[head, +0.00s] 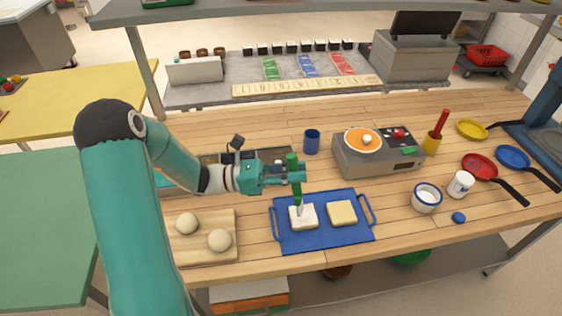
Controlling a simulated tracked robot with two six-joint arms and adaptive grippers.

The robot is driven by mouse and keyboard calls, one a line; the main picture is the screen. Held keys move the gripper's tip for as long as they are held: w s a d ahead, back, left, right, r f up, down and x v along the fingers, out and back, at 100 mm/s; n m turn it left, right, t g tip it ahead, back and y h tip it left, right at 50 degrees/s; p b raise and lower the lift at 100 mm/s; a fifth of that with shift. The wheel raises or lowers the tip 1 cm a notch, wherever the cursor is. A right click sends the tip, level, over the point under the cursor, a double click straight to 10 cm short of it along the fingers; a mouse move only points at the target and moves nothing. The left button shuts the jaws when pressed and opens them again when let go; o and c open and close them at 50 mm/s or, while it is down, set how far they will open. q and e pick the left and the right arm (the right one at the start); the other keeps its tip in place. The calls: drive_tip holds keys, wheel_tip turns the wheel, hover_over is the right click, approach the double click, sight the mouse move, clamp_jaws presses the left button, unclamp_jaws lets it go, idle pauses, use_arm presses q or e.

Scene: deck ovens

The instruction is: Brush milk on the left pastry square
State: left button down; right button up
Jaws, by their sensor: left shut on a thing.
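My left gripper (296,172) is shut on a green-handled brush (293,162) and holds it upright, bristles down. The pale bristle end is at the top of the left pastry square (306,219), which looks whitish. I cannot tell whether it touches the surface or hangs just above it. The right pastry square (342,213) is more yellow. Both squares lie on a blue tray (328,241) with side handles. A blue-and-white bowl (426,199) with white contents, perhaps milk, stands to the right of the tray. My right gripper is out of view.
Left of the tray, a wooden board (203,250) carries two dough balls. A blue cup (312,141) and a hotplate with an orange-filled pan (375,153) stand behind. A white mug (460,184), a blue lid (459,217) and several pans are at the right.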

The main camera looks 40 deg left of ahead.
sight(301, 192)
use_arm(q)
drive_tip(key=shift+f+b, duration=1.9)
drive_tip(key=shift+f, duration=0.55)
drive_tip(key=shift+f+b, duration=0.3)
drive_tip(key=shift+f, duration=0.1)
drive_tip(key=shift+d, duration=0.9)
drive_tip(key=shift+x, duration=1.2)
drive_tip(key=shift+w+a+f, duration=0.1)
drive_tip(key=shift+w+f, duration=0.05)
drive_tip(key=shift+f, duration=0.1)
drive_tip(key=shift+w+a, duration=0.3)
drive_tip(key=shift+a, duration=0.15)
drive_tip(key=shift+s+r, duration=0.1)
